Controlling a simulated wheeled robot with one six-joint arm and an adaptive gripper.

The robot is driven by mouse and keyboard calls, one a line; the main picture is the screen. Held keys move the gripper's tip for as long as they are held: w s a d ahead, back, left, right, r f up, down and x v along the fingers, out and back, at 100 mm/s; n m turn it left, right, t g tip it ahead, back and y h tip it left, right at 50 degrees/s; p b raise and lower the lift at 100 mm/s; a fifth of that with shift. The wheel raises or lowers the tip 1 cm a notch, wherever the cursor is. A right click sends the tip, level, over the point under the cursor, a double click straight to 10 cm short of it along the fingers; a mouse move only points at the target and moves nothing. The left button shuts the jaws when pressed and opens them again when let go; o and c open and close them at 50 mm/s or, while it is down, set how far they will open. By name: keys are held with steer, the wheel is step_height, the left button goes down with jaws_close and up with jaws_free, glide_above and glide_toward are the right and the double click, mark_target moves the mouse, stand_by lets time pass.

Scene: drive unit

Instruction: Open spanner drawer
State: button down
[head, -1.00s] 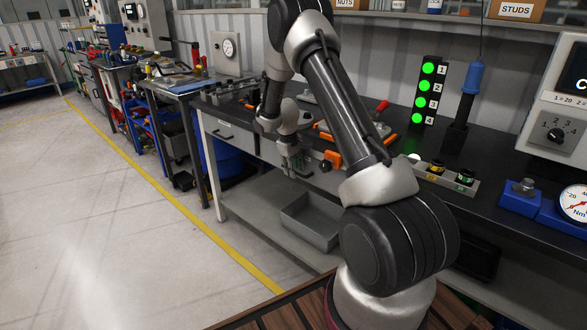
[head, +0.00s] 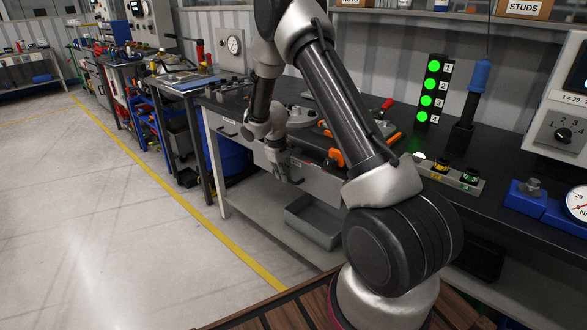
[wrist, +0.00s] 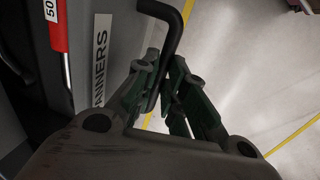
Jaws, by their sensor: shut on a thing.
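The spanner drawer (wrist: 92,50) shows a grey front in the wrist view, with a white label (wrist: 101,58) on which "ANNERS" can be read. A bent black handle (wrist: 169,35) stands out from this front. My gripper (wrist: 164,92) is shut on the handle, with its green-lined fingers on either side of the bar. In the head view my gripper (head: 288,173) is low at the bench's front, by the grey drawer front (head: 325,190). My arm hides part of this front. I cannot tell how far the drawer stands out.
A red-handled tool (wrist: 57,28) lies close to the drawer in the wrist view. An open grey tray (head: 313,225) sits on the shelf below. Orange-handled tools (head: 336,157) lie near the bench's front edge. The floor (head: 110,230) left of the bench is clear.

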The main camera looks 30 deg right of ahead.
steer(key=s+a, duration=0.4)
steer(key=a, duration=0.7)
steer(key=s+a, duration=0.4)
steer(key=a, duration=0.7)
steer(key=c, duration=1.5)
jaws_free()
steer(key=shift+r, duration=0.1)
steer(key=r, duration=0.4)
steer(key=a+r, duration=0.1)
steer(key=r, duration=0.2)
steer(key=a+r, duration=0.1)
steer(key=r, duration=0.3)
steer(key=shift+s+a+r, duration=0.15)
steer(key=shift+s+r, duration=0.15)
steer(key=shift+s, duration=0.1)
